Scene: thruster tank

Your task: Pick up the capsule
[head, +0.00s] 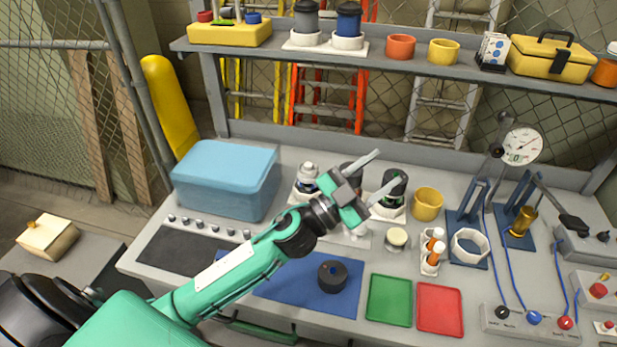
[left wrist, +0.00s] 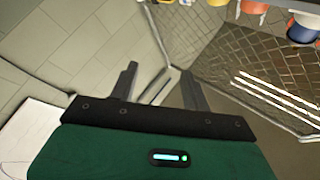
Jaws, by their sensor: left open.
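My left gripper (head: 386,168) is open and empty above the back middle of the bench, its two fingers pointing right. In the left wrist view its fingers (left wrist: 158,72) stand apart with nothing between them. A dark canister with a green band (head: 394,184) stands on a white base just behind and below the fingertips, partly covered. Another dark canister (head: 351,173) is mostly hidden behind the gripper. A silver and black one (head: 306,178) stands to the left. I cannot tell for sure which thing is the capsule. My right gripper is not in view.
A blue box (head: 226,178) stands at the bench's back left. A black ring-like part (head: 332,276) lies on the blue mat (head: 285,287). Green (head: 389,299) and red (head: 439,308) trays lie in front. A yellow cup (head: 427,203) and gauge stand (head: 520,146) are right. A shelf (head: 380,58) crosses above.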

